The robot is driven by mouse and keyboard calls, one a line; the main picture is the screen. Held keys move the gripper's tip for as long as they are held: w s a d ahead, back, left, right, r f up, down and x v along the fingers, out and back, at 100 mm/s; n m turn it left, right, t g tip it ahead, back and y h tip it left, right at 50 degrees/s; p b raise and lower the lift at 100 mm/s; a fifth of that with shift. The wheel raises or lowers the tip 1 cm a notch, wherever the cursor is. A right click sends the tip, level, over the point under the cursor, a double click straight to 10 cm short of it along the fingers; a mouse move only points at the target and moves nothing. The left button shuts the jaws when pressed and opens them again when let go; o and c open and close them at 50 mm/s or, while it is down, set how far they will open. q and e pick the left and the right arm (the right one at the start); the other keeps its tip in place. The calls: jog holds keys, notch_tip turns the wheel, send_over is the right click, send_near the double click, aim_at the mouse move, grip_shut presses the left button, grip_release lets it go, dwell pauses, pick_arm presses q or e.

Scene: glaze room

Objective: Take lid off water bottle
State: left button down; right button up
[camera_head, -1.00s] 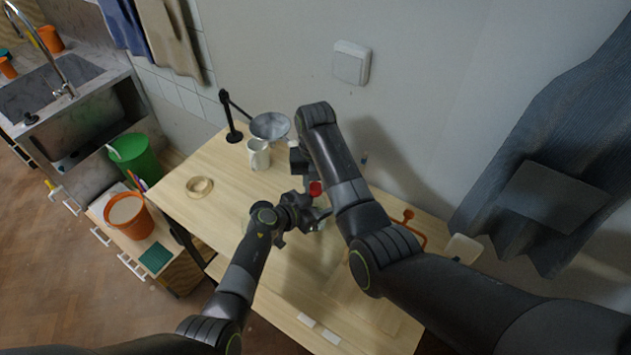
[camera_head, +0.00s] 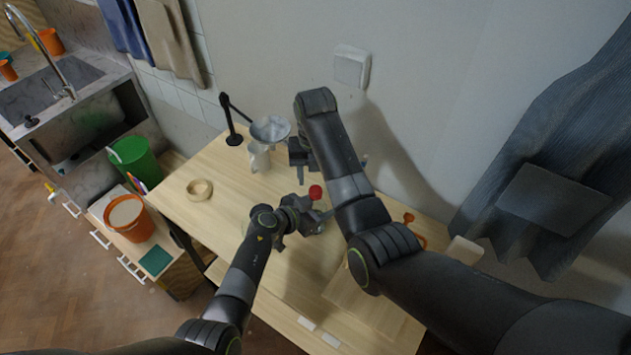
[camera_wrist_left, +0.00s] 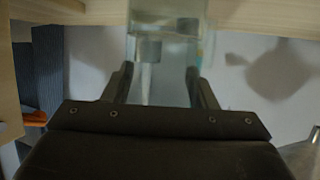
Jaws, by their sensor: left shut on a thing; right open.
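The water bottle (camera_wrist_left: 165,50) is clear and stands between the fingers of my left gripper (camera_wrist_left: 160,85) in the left wrist view. In the head view my left gripper (camera_head: 312,219) is shut on it above the table, and the gripper hides much of the bottle. The red lid (camera_head: 316,191) shows just above this gripper, at the bottle's top. My right gripper (camera_head: 300,168) is open, up and left of the red lid and apart from it. My right arm partly hides it.
The wooden table (camera_head: 225,205) holds a tape ring (camera_head: 199,189), a white mug (camera_head: 259,158), a grey bowl (camera_head: 270,129) and a black stand (camera_head: 234,138). An orange tool (camera_head: 409,217) lies behind my right arm. The table's left part is mostly clear.

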aim_at(316, 189)
jog(key=shift+r, duration=0.35)
jog(key=shift+c, duration=0.3)
jog(key=m, duration=0.4)
jog(key=shift+r, duration=0.15)
jog(key=m, duration=0.6)
jog(key=shift+r, duration=0.3)
jog(key=m, duration=0.4)
jog(key=shift+r+m, duration=0.2)
jog(key=shift+m, duration=0.2)
jog(key=m, duration=0.4)
jog(key=shift+r+m, duration=0.2)
jog(key=shift+m, duration=0.1)
jog(key=m, duration=0.4)
jog(key=shift+r+m, duration=0.2)
jog(key=shift+m, duration=0.1)
jog(key=m, duration=0.4)
jog(key=shift+r+m, duration=0.2)
jog(key=shift+m, duration=0.1)
jog(key=m, duration=0.4)
jog(key=shift+r+m, duration=0.2)
jog(key=shift+m, duration=0.1)
jog(key=m, duration=0.5)
jog(key=shift+r, duration=0.25)
jog(key=shift+f, duration=0.4)
notch_tip(316, 189, down, 7)
jog(key=shift+f, duration=0.15)
